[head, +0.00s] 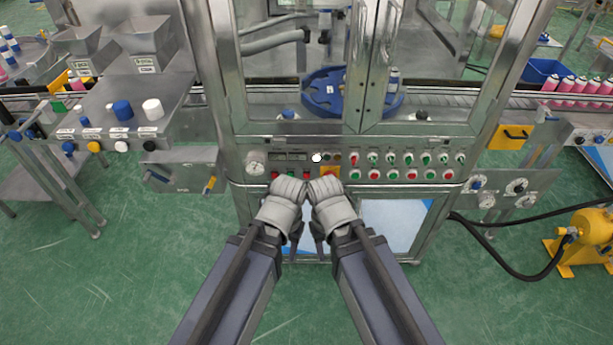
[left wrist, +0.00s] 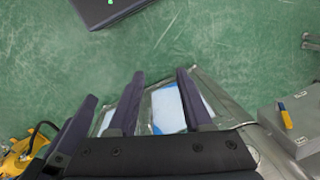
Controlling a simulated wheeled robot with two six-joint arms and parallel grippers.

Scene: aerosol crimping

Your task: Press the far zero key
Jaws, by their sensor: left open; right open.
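The control panel (head: 350,172) runs across the front of the machine below its glass doors. At its left part are small dark displays (head: 291,156), a round white knob (head: 317,157) and a row of small keys (head: 276,174). No zero marking is readable, and my wrists cover part of this row. My left gripper (head: 294,243) and right gripper (head: 318,241) are side by side just in front of the panel, fingers downward. The left wrist view shows the left gripper (left wrist: 160,76) open and empty. The right jaws are mostly hidden by my arm; nothing shows in them.
Green and red buttons (head: 409,166) fill the panel's right part. A gauge (head: 256,168) is at its left end. A grey box (head: 182,168) juts out at the left. Pink cans (head: 567,85) stand on the right conveyor. A yellow pump (head: 588,240) stands on the floor at right.

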